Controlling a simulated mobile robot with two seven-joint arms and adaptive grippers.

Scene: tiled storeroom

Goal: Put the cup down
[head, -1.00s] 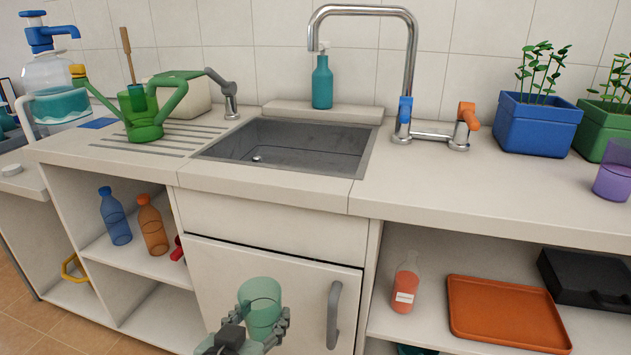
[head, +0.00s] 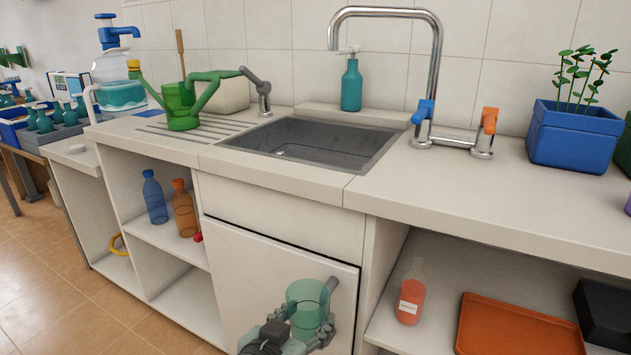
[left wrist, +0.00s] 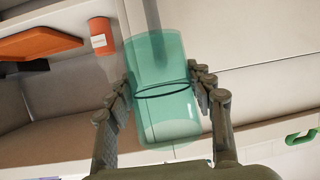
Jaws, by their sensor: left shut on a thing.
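The cup (head: 306,303) is a see-through green tumbler, held in front of the cabinet door below the sink in the head view. My left gripper (head: 309,336) is shut on it, with a finger on either side. The left wrist view shows the cup (left wrist: 160,85) between the two fingers of the gripper (left wrist: 165,97), and it looks empty. The cup is below the level of the countertop (head: 290,180) and clear of it. My right gripper is in neither view.
The sink (head: 310,142) has a tall tap (head: 436,75) to its right. A green watering can (head: 182,105) stands on the drainboard at left. A blue planter (head: 572,135) stands at right. The counter front between tap and planter is bare. Bottles (head: 155,198) and an orange tray (head: 515,325) occupy shelves below.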

